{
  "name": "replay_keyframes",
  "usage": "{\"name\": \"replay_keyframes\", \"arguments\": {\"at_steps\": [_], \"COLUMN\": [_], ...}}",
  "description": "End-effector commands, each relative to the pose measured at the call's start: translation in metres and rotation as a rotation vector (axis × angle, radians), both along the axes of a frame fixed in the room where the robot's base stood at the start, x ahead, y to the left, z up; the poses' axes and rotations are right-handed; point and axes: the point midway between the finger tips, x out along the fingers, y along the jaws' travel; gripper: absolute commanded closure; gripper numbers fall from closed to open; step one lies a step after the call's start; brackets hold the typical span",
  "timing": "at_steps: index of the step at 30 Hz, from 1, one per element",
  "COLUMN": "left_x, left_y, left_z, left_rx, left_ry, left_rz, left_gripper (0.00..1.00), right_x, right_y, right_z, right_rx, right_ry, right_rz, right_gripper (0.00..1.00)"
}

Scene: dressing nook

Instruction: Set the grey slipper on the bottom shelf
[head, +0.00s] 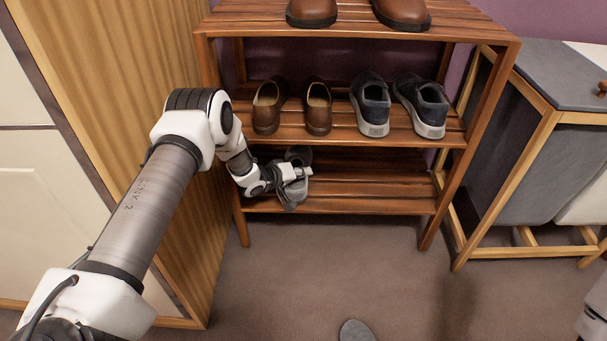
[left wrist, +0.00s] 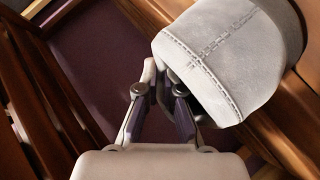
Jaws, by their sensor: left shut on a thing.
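My left gripper (head: 298,173) reaches into the left end of the bottom shelf (head: 370,205) of the wooden rack. It is shut on a grey slipper (head: 297,188), which the fingers partly hide in the head view. In the left wrist view, the gripper (left wrist: 165,82) pinches the edge of the slipper (left wrist: 235,62), whose pale, stitched toe part lies to the right of the fingers. I cannot tell whether the slipper touches the slats. Another grey slipper (head: 357,331) lies on the floor, cut off by the bottom edge. My right gripper is out of view.
Brown shoes (head: 318,107) and navy sneakers (head: 371,104) stand on the middle shelf, close above my left gripper. Another brown pair (head: 312,13) is on top. A wooden cabinet side (head: 120,110) stands left, a grey hamper (head: 520,160) right. The right part of the bottom shelf is bare.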

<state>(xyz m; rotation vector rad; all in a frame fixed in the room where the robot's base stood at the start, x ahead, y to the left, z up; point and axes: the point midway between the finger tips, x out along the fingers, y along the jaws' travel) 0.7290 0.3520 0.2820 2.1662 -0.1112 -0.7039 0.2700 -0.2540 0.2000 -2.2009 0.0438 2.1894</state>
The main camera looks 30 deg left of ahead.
Motion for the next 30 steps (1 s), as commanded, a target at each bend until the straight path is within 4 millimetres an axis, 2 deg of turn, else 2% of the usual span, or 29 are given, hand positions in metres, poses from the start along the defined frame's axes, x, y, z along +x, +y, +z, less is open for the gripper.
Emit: {"name": "replay_keyframes", "arguments": {"at_steps": [3,6,17,20,30], "left_x": [0.0,0.0,-0.001,-0.001,-0.053], "left_y": [0.0,0.0,0.0,0.0,0.02], "left_z": [-0.004,-0.002,-0.003,0.002,0.033], "left_rx": [0.0,0.0,0.0,0.0,-0.003], "left_ry": [0.0,0.0,0.001,0.001,0.002], "left_rz": [0.0,0.0,0.001,0.001,0.004], "left_gripper": [1.0,0.69,0.69,0.69,0.69], "right_x": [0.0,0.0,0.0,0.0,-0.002], "right_y": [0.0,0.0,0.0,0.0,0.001], "right_z": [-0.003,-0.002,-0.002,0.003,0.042], "right_rx": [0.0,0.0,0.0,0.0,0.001], "right_ry": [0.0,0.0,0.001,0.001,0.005], "right_rz": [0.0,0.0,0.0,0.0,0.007], "right_gripper": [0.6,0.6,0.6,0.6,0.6]}}
